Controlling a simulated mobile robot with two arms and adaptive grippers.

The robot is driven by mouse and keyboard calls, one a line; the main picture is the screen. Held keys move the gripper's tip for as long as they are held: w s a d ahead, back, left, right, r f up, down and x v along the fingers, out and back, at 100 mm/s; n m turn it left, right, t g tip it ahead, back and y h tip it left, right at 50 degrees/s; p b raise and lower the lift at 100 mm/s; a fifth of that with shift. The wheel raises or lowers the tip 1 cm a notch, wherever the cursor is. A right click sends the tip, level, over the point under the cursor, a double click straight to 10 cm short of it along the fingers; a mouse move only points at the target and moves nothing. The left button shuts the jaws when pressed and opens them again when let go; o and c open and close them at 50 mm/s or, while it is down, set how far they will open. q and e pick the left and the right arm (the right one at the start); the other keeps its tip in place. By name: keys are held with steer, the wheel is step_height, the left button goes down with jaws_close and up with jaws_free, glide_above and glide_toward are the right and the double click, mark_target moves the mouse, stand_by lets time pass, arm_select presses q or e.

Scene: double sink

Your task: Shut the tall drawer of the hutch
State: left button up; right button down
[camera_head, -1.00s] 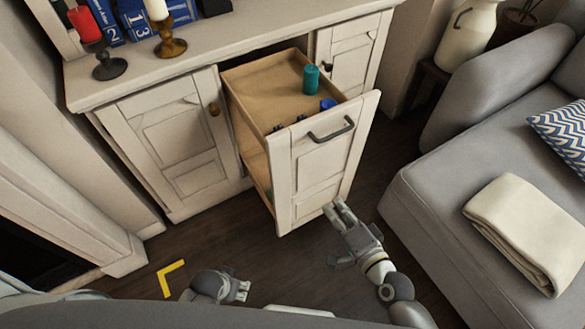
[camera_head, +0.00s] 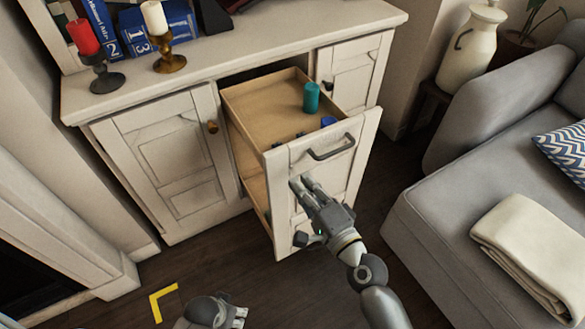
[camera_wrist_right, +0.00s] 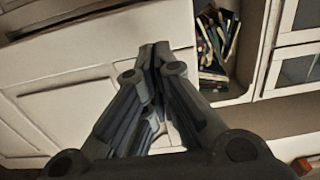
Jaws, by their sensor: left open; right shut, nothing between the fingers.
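The tall drawer (camera_head: 341,190) of the white hutch (camera_head: 180,165) stands pulled out, its front upright with a dark bar handle (camera_head: 331,147) near the top. Inside its upper tray are a teal cylinder (camera_head: 311,98) and a blue item (camera_head: 328,121). My right gripper (camera_head: 305,184) is shut and empty, its fingertips at the left upper part of the drawer front, below the handle. I cannot tell whether they touch it. It also shows shut in the right wrist view (camera_wrist_right: 153,50). My left gripper (camera_head: 237,314) is open, low at the bottom edge, away from the drawer.
A grey sofa (camera_head: 430,225) with a folded cream blanket (camera_head: 530,245) stands to the right. Candle holders (camera_head: 170,55) and books stand on the hutch top. A cream jug (camera_head: 470,50) stands at the back right.

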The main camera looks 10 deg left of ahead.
mark_target(287, 162)
steer(key=x, duration=0.5)
steer(key=shift+w, duration=0.1)
